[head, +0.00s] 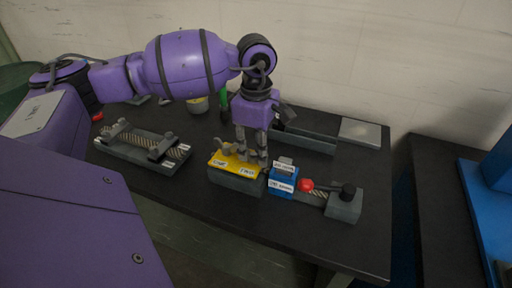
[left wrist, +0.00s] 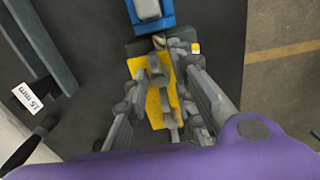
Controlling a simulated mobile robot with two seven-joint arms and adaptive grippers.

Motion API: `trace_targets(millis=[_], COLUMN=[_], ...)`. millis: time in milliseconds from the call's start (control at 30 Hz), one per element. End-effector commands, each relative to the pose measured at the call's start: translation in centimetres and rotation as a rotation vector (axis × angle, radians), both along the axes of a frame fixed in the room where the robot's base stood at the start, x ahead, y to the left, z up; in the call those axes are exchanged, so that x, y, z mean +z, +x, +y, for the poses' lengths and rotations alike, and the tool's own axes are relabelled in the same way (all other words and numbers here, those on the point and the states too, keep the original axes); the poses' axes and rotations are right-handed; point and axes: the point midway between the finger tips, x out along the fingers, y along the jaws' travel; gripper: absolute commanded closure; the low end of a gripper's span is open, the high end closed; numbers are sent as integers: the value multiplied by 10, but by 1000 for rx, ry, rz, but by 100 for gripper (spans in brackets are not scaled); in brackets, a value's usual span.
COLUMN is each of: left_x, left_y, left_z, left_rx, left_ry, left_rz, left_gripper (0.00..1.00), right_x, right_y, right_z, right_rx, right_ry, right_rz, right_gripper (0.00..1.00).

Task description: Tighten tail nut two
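A yellow plate (head: 237,163) with white labels sits on a dark block near the table's front edge. Grey nut-like parts stand on it; one (head: 224,148) shows at its left end. My left gripper (head: 252,157) points down over the plate. In the left wrist view, its fingers (left wrist: 163,95) are apart on either side of the yellow plate (left wrist: 153,108), with a grey part (left wrist: 157,74) between them. I cannot tell whether they touch it. Which part is tail nut two is not clear. My right gripper is not in view.
A blue labelled block (head: 283,182), a red knob (head: 305,185) and a black knob (head: 348,191) stand right of the plate. A chain fixture (head: 140,150) lies at left. A dark rail (head: 305,139) and grey plate (head: 360,132) lie behind. The right table area is clear.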

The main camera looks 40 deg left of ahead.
Motion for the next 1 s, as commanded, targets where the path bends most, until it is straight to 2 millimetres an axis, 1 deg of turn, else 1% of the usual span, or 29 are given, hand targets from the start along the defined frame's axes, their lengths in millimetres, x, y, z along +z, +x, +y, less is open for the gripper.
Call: trace_targets(millis=[267,367,467,800,900,1000], left_x=[0,5,18,89,104,114], left_y=[1,2,2,1,0,0], left_z=[2,2,2,1,1,1], left_rx=[4,5,5,4,3,4], left_ry=[4,3,4,4,3,3], left_rz=[-2,-4,-6,-7,-5,-4], left_gripper=[73,73,73,73,73,73], right_x=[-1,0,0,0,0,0], right_y=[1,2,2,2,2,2], right_z=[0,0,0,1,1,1], right_rx=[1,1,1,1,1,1], right_ry=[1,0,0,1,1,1], right_rz=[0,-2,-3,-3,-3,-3], right_gripper=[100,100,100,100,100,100])
